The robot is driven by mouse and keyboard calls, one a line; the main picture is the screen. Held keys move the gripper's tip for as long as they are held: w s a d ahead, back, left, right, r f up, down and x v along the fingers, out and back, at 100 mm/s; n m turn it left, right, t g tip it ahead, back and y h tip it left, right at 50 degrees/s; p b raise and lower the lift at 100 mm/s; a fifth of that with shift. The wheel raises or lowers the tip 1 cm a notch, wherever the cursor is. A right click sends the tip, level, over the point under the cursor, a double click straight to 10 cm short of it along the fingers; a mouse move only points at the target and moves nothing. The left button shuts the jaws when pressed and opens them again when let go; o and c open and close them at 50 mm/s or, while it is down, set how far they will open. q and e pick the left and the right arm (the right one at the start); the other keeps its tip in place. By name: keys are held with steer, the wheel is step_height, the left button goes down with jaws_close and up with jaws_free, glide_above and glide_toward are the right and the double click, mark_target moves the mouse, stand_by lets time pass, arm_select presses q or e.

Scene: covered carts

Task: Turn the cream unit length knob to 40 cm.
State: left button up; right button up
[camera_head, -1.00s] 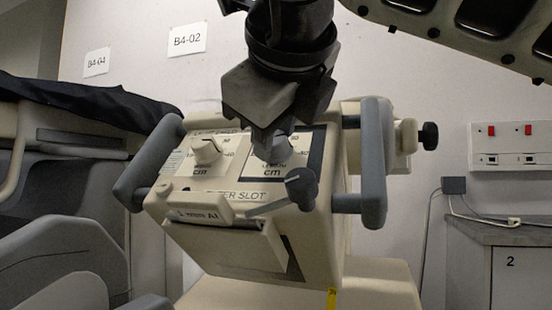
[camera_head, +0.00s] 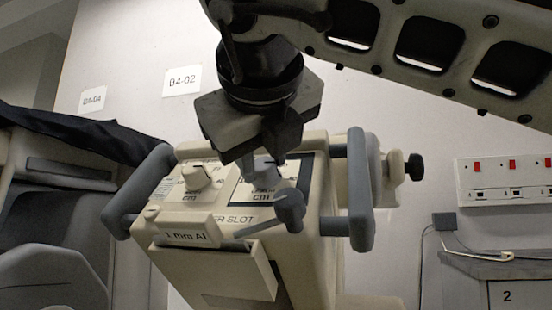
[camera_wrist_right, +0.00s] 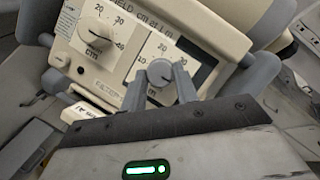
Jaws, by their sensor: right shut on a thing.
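The cream unit (camera_head: 312,255) stands at the middle of the head view, its top face tilted toward me. It carries two knobs over printed cm scales. The left knob (camera_head: 198,176) is cream and free; it also shows in the wrist view (camera_wrist_right: 98,35). My right gripper (camera_head: 264,178) comes down from above onto the right knob (camera_wrist_right: 160,70). Its fingers are shut on that knob, one on each side in the wrist view. The exact pointer reading is unclear. My left gripper is not in view.
A dark grey lever knob (camera_head: 288,206) sits on the unit's near corner, close to my right gripper. Grey handles flank the unit at left (camera_head: 140,195) and right (camera_head: 360,190). A black-tipped side knob (camera_head: 413,167) sticks out at right.

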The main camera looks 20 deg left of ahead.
steer(key=o, duration=1)
